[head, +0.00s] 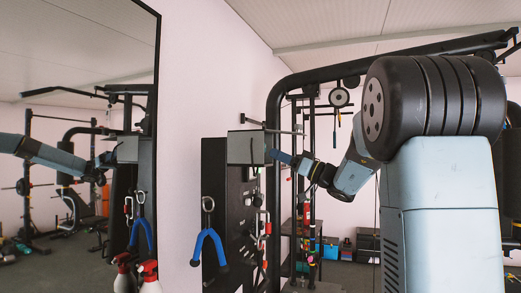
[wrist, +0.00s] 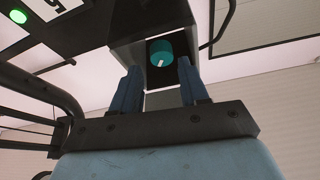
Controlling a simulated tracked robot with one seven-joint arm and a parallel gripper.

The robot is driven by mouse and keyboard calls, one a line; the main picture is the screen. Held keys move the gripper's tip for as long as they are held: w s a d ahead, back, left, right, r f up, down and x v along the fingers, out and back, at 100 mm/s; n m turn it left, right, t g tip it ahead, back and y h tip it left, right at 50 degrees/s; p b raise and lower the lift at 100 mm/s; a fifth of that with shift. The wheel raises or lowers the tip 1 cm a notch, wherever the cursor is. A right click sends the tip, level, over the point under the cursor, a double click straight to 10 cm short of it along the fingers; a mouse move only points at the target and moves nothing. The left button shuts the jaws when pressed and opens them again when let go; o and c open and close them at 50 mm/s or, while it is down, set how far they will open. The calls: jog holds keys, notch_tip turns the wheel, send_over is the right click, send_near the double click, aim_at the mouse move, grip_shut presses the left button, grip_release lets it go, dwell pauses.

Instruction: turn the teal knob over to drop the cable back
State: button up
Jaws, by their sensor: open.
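The teal knob (wrist: 160,53) shows in the wrist view, set in a dark recess under a grey housing. A short white mark is on its face, pointing to the lower left. My gripper (wrist: 159,74) is open, with one blue finger on each side below the knob; the knob shows in the gap between them. I cannot tell whether either finger touches it. In the head view my gripper (head: 280,157) is at the right side of the grey box (head: 245,148), and the knob is hidden there. I cannot make out the cable for certain.
A dark panel (head: 214,180) below the box bears hanging clips and a blue handle (head: 208,246). A black rack frame (head: 273,120) stands close to my arm. A large mirror (head: 75,60) fills the left. A green light (wrist: 18,16) shows in the wrist view.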

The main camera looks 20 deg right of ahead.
jog(key=shift+x, duration=3.55)
jog(key=shift+c, duration=0.4)
jog(key=c, duration=0.6)
jog(key=shift+m+t+h, duration=0.4)
jog(key=shift+m+t, duration=0.1)
jog(key=shift+m, duration=0.6)
jog(key=shift+c, duration=0.2)
jog(key=o, duration=0.7)
jog(key=shift+d, duration=0.1)
